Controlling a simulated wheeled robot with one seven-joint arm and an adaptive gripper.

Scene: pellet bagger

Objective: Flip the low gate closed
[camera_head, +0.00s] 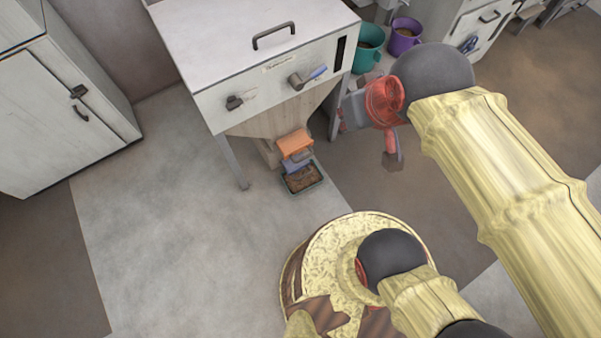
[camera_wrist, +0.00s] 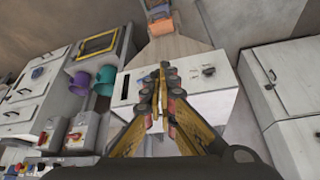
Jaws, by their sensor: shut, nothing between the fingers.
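The pellet bagger (camera_head: 265,85) is a white cabinet on legs with a tapered wooden hopper (camera_head: 268,121) below. At the hopper's low outlet is an orange block (camera_head: 294,143) with a blue-grey flap (camera_head: 299,157) under it, seemingly the low gate; its exact position is unclear. In the wrist view, the orange block (camera_wrist: 160,25) shows beyond the hopper at the top. My gripper (camera_wrist: 160,78) is shut and empty, in front of the cabinet's panel in that view. In the head view my gripper (camera_head: 393,160) hangs to the right of the bagger, apart from the outlet.
A dark tray (camera_head: 317,182) with brown contents sits on the floor under the outlet. Levers (camera_head: 301,79) stick out of the front panel. A teal bucket (camera_head: 368,58) and a purple bucket (camera_head: 404,37) stand at the back right. Floor in front is open.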

